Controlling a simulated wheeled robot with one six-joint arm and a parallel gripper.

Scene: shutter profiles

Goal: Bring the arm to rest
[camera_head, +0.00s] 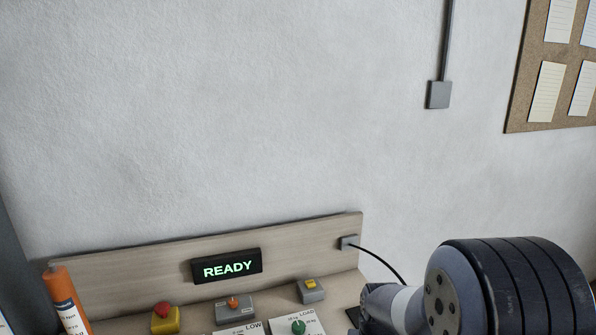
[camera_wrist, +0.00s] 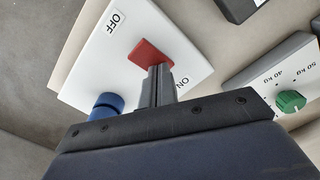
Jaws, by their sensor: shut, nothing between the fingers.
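My gripper (camera_wrist: 158,75) is shut and empty in the wrist view. Its fingertips are right beside the lower end of a red switch handle (camera_wrist: 149,53); I cannot tell whether they touch it. The handle sits on a white panel (camera_wrist: 95,75) marked OFF and ON. In the head view my arm (camera_head: 440,295) comes in at the bottom right, and the gripper is out of that picture.
A blue knob (camera_wrist: 107,104) and a green dial (camera_wrist: 291,101) flank the gripper. The head view shows a lit READY display (camera_head: 227,266), a red button (camera_head: 163,310), an orange switch (camera_head: 233,303), a yellow button (camera_head: 311,285) and an orange tube (camera_head: 66,300).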

